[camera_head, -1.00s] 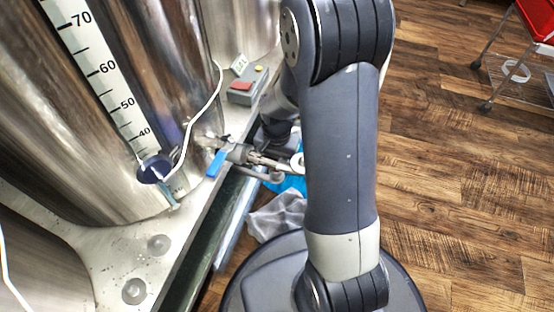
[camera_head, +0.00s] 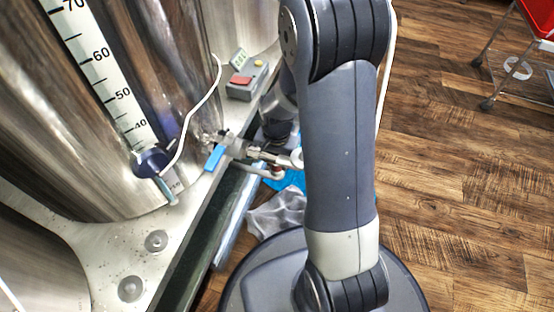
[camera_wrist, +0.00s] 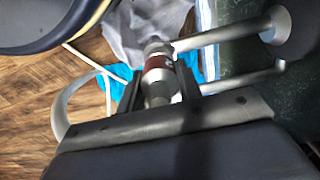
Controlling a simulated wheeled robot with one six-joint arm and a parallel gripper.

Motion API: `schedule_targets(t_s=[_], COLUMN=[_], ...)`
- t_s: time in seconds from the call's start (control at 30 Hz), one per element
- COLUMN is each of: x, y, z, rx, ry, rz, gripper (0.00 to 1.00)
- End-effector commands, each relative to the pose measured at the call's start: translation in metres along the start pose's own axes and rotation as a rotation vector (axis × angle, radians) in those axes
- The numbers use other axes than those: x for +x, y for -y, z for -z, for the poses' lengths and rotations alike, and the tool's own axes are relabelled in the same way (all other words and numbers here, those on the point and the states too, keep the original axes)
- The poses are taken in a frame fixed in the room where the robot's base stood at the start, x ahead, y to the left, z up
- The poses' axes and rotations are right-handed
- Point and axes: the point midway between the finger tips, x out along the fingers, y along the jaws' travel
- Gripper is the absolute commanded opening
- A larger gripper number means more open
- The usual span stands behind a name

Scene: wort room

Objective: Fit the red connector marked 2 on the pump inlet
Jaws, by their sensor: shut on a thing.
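In the wrist view my gripper (camera_wrist: 160,92) is shut on a metal connector with a dark red band (camera_wrist: 158,62). A mark on the connector cannot be read. The connector's far end is at the end of a grey metal pipe (camera_wrist: 215,36), which runs right to a round flange. I cannot tell whether the two are joined or only close, nor whether this pipe is the pump inlet.
A control box (camera_head: 246,82) sits on the bench. A grey cloth (camera_head: 276,213) and blue material lie below. A red trolley (camera_head: 538,22) stands far right; wooden floor there is open.

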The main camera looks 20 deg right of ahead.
Motion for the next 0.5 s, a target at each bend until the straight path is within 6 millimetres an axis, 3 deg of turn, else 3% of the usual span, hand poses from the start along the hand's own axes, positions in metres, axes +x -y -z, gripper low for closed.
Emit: schedule_targets(t_s=[0.33,0.5], x=[0.0003,0.0005], y=[0.0000,-0.0001], z=[0.0000,-0.0001], rx=[0.000,0.000], ry=[0.000,0.001], rz=[0.000,0.000], gripper=[0.58,0.59])
